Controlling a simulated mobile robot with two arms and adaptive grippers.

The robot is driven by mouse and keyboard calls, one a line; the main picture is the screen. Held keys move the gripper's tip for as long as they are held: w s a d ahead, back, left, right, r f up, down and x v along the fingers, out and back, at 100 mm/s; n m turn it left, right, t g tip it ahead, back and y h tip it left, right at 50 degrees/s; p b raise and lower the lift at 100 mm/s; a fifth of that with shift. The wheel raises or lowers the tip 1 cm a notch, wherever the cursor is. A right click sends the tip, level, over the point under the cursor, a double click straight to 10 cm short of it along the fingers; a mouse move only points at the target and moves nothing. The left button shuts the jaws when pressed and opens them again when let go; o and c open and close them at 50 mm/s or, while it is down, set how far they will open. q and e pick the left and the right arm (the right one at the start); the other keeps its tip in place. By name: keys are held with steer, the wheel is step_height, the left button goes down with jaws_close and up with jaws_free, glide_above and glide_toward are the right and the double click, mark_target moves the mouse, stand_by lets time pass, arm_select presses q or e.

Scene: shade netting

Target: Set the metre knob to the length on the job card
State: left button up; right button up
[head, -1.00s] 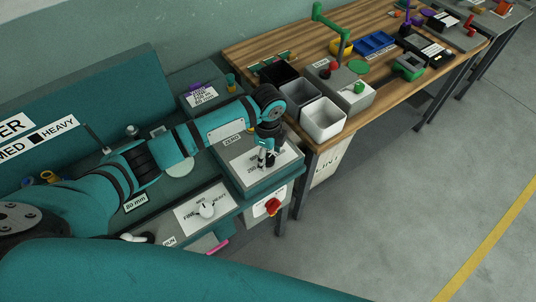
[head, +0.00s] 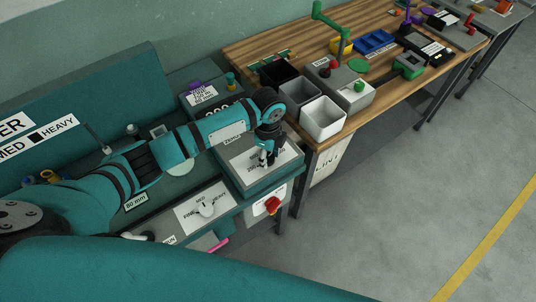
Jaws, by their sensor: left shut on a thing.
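The job card (head: 202,95) is a white label on the teal machine behind my left forearm. Its small print seems to read FINE and 80 mm; the middle line is hard to read. My left gripper (head: 267,160) points down over a white dial plate (head: 284,156) on the machine's right end. It is shut at the plate's middle, where the metre knob would sit; the fingers hide the knob and most of the print. Large pale digits (head: 216,107) show partly behind my forearm. My right gripper is not in view.
A pointer knob (head: 207,208) on a FINE/MED/HEAVY plate and a red switch (head: 273,205) sit near the machine's front. A wooden bench (head: 388,70) with grey and white bins (head: 323,119) stands close on the right. Open floor lies beyond.

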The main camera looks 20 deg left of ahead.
arm_select(q)
steer(key=shift+r+n+p, duration=0.2)
steer(key=shift+n+p, duration=0.5)
steer(key=shift+p, duration=0.3)
steer(key=n+p, duration=0.2)
steer(key=shift+p, duration=0.35)
steer(key=n+p, duration=0.2)
steer(key=n, duration=0.1)
steer(key=shift+n+p, duration=0.35)
steer(key=shift+n, duration=0.05)
steer(key=shift+f+n+p, duration=0.1)
steer(key=shift+n+p, duration=0.8)
steer(key=shift+n, duration=0.4)
steer(key=o, duration=1.1)
steer(key=shift+f, duration=0.1)
steer(key=shift+o, duration=0.2)
